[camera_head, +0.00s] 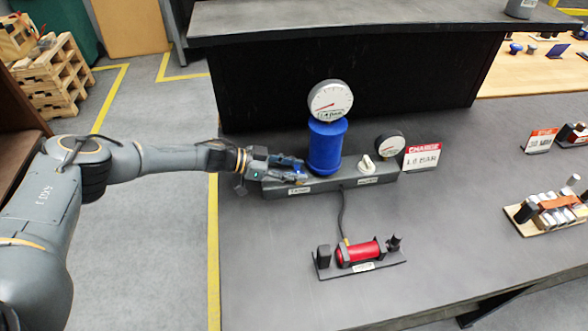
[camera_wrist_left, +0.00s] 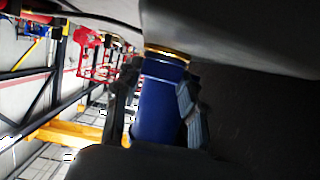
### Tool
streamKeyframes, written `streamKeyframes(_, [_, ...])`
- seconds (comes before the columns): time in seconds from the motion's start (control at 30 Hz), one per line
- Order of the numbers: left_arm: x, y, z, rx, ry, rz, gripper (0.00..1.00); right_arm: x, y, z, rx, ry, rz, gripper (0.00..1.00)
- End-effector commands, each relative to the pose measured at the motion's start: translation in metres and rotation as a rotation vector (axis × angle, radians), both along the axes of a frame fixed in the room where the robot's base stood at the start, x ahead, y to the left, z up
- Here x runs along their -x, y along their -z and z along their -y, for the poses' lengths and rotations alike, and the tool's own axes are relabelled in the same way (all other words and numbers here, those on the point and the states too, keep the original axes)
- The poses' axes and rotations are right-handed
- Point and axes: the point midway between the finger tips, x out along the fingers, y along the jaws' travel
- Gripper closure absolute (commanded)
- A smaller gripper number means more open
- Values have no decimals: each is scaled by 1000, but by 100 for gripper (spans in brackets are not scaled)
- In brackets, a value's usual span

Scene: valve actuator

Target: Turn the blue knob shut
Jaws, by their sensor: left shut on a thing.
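My left gripper (camera_head: 292,174) reaches in from the left, low at the left end of the grey manifold block (camera_head: 340,185). It is shut on the blue knob there. The fingers hide most of the knob in the head view; only small blue and yellow bits show around them. A blue cylinder (camera_head: 325,147) with a round dial gauge (camera_head: 330,99) on top stands upright just right of the fingers. In the left wrist view, a blue cylindrical body (camera_wrist_left: 158,108) with a brass ring shows between the two fingers; I cannot tell whether it is the knob or the cylinder. My right gripper is not in view.
A white knob (camera_head: 366,163), a smaller gauge (camera_head: 390,144) and a red-and-white sign (camera_head: 421,157) are at the block's right. A hose runs to a red cylinder (camera_head: 361,251) in front. A dark raised shelf (camera_head: 350,70) stands behind. Bare table lies left of the red cylinder.

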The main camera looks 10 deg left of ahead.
Motion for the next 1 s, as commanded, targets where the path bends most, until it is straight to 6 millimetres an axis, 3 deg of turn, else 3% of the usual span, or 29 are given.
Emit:
streamKeyframes(0.03, [-1, -1, -1, 0, -2, 2, 53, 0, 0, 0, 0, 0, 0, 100])
streamKeyframes(0.13, [-1, -1, 0, 0, -2, 2, 36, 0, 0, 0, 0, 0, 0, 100])
streamKeyframes(0.53, [2, -3, -7, 0, -3, 0, 36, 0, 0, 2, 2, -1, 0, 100])
streamKeyframes(1.0, [32, -38, -85, 0, -5, 2, 36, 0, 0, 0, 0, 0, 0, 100])
